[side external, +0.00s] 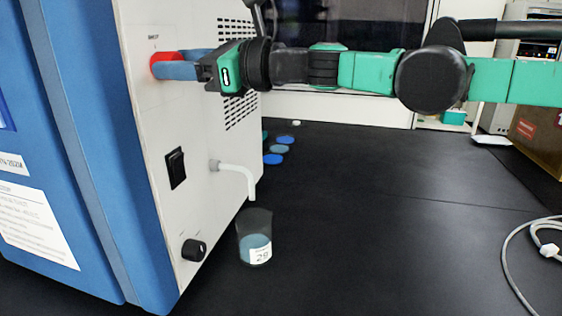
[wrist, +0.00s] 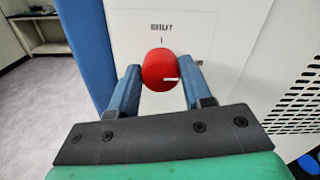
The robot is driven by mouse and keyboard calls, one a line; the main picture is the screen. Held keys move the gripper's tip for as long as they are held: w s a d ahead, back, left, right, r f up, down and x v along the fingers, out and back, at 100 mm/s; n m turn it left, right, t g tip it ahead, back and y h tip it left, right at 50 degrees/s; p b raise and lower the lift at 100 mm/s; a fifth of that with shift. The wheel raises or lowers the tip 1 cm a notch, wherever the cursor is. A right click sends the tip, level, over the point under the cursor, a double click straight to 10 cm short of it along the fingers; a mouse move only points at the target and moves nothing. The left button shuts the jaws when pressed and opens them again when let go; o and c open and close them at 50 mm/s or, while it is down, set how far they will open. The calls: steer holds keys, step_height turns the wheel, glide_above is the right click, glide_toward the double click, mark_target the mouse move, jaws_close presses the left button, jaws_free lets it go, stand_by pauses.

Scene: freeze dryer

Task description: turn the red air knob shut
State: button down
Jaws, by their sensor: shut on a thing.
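The red air knob (wrist: 158,66) sits on the white side panel of the freeze dryer, under a small printed label. A white mark on its face points to the right in the wrist view. The knob also shows in the side external view (side external: 161,58), partly hidden by the blue fingers. My gripper (wrist: 161,86) has one blue finger on each side of the knob and is shut on it. In the side external view my gripper (side external: 178,64) reaches in level from the right, its fingertips at the panel.
Below the knob on the panel (side external: 150,100) are a black rocker switch (side external: 176,167), a white spout (side external: 236,172) and a black knob (side external: 194,250). A beaker with blue liquid (side external: 255,246) stands under the spout. A white cable (side external: 520,255) lies at right.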

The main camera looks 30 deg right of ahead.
steer(key=shift+f+n, duration=0.2)
steer(key=shift+n, duration=8.7)
steer(key=shift+c, duration=1.8)
jaws_free()
steer(key=shift+a, duration=0.1)
steer(key=shift+s, duration=0.1)
steer(key=shift+v, duration=2.8)
